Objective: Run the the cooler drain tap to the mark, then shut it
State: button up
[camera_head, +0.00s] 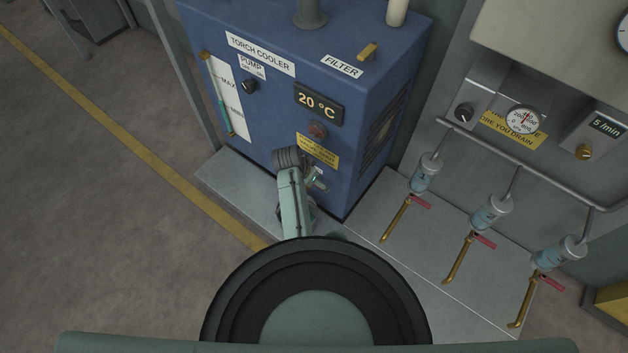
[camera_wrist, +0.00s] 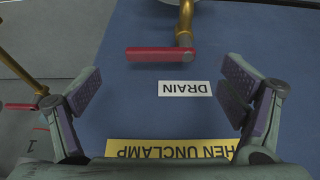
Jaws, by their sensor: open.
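The blue torch cooler (camera_head: 275,105) carries a sight gauge (camera_head: 228,95) marked MAX and MIN, with a teal column in its lower part; its exact level is too small to read. In the wrist view, the drain tap has a red lever (camera_wrist: 160,54) lying crosswise on a brass stem, above an upside-down DRAIN label (camera_wrist: 185,88). My gripper (camera_wrist: 160,92) is open and empty, its fingers on either side of the label and the lever beyond the fingertips, apart from them. In the head view, my gripper (camera_head: 314,180) is at the cooler's lower front and largely hides the tap.
Three brass taps with red levers (camera_head: 420,202) hang from clear cylinders (camera_head: 424,172) along a pipe at right. The floor at left is clear.

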jog(key=shift+x, duration=2.05)
jog(key=shift+c, duration=0.3)
